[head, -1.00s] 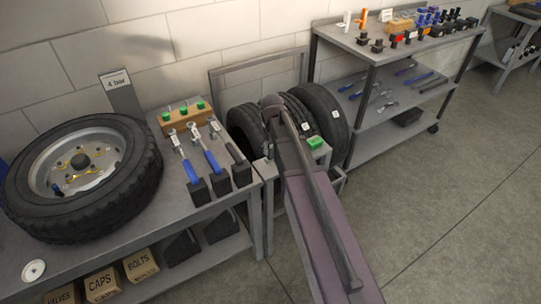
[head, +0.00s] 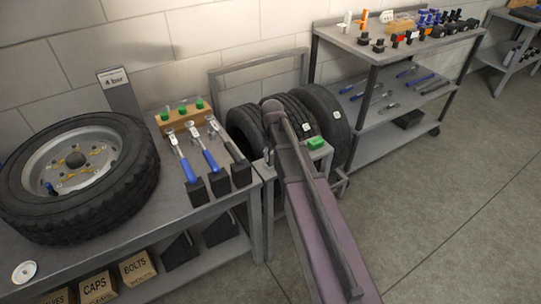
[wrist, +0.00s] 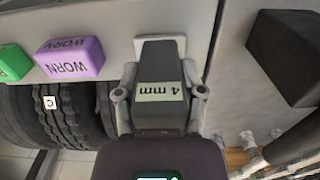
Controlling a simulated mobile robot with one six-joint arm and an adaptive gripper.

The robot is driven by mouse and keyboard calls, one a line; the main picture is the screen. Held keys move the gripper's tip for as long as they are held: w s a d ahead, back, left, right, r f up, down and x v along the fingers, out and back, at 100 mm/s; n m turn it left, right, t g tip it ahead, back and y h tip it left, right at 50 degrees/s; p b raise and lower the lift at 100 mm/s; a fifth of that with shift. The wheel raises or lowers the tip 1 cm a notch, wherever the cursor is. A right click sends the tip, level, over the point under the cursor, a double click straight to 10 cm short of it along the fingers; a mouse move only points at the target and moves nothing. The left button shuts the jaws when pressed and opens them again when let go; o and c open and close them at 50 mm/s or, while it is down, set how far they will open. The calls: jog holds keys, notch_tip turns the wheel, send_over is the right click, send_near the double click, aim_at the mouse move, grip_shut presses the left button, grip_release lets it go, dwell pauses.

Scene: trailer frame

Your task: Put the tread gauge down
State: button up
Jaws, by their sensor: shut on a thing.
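In the wrist view, my gripper (wrist: 159,45) is shut on the tread gauge (wrist: 161,68), a dark grey block with a pale label reading "4 mm", upside down in this picture. The fingers lie on both of its sides. The gauge is over or at a grey surface (wrist: 108,22); I cannot tell whether it touches.
A purple "WORN" block (wrist: 70,58) and a green block (wrist: 13,62) are to the left of the gauge. Upright tyres (head: 322,108) stand behind my arm. Blue-handled tools (head: 205,155) lie on the bench (head: 120,255) beside a wheel (head: 75,178).

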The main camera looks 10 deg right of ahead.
jog(key=shift+f, duration=0.1)
jog(key=o, duration=1.1)
jog(key=shift+o, duration=0.2)
notch_tip(320, 180, up, 12)
jog(key=p, duration=1.2)
jog(key=s+m, duration=0.3)
jog(key=s, duration=1.3)
jog(key=shift+a+m, duration=0.25)
jog(key=shift+m, duration=0.05)
